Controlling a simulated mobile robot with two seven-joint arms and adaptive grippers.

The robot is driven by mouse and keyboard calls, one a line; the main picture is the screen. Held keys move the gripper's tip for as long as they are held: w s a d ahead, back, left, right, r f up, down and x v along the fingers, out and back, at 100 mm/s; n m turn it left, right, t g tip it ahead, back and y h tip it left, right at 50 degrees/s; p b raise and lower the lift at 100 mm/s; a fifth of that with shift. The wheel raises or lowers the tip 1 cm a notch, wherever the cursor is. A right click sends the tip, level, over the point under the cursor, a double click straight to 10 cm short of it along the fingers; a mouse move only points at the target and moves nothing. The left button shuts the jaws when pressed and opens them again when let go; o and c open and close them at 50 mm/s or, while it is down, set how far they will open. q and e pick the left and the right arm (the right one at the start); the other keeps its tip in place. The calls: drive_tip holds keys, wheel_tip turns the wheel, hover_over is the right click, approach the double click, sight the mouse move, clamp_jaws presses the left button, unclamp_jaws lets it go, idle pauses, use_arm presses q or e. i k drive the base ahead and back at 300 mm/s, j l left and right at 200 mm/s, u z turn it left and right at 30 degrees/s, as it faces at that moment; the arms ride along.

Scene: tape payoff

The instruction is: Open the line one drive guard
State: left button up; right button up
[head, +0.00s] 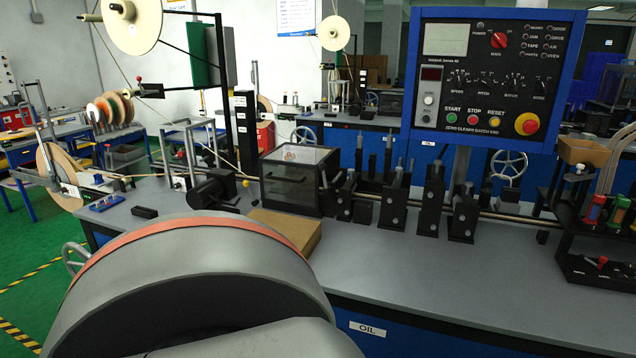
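A dark-framed box with clear, smoky panels (299,181) stands on the grey line bench, left of the row of black roller stands. It looks like the drive guard and appears shut. A small dark handle shows on its front face. What is inside is hard to make out through the panels. Neither of my grippers is in view. A large grey rounded body with an orange band, which looks like part of my own arm, fills the lower left and hides part of the bench.
A cardboard-coloured block (285,229) lies in front of the guard. A black motor (212,190) sits to its left. A control panel (492,78) on a post rises at the right. A black tool rack (598,262) stands at the right edge. The front bench top (420,275) is clear.

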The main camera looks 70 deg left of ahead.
sight(288, 173)
drive_tip(key=u, duration=2.4)
